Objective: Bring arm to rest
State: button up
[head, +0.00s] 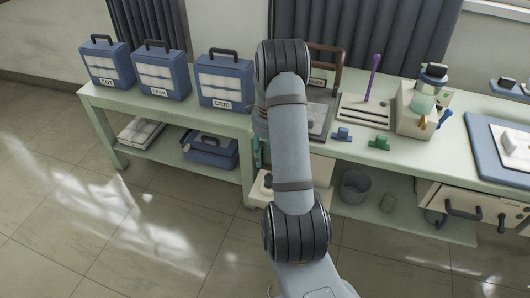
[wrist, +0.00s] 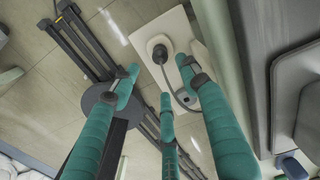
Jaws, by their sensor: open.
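My arm stretches up across the middle of the head view, and its far end comes down behind the upper joint at the bench edge. My gripper is almost wholly hidden there; only a sliver of teal shows beside the arm. In the wrist view, my gripper (wrist: 160,82) has its teal fingers spread apart, with nothing between them. It points down toward the tiled floor (wrist: 45,60). A pale board (wrist: 180,30) with a round dark fitting and a cable lies below the fingers, apart from them.
The pale green bench (head: 225,118) runs beside the arm. Three blue cases, one of them the CRIB case (head: 225,82), stand on its left part. A purple rod (head: 374,72), small blocks and a beige holder (head: 410,112) stand to the right. The floor at left (head: 70,215) is clear.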

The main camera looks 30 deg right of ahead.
notch_tip(320, 180, down, 12)
jog(key=shift+f, duration=0.1)
jog(key=shift+r+p, duration=0.45)
jog(key=shift+f+b, duration=0.2)
jog(key=shift+b, duration=0.4)
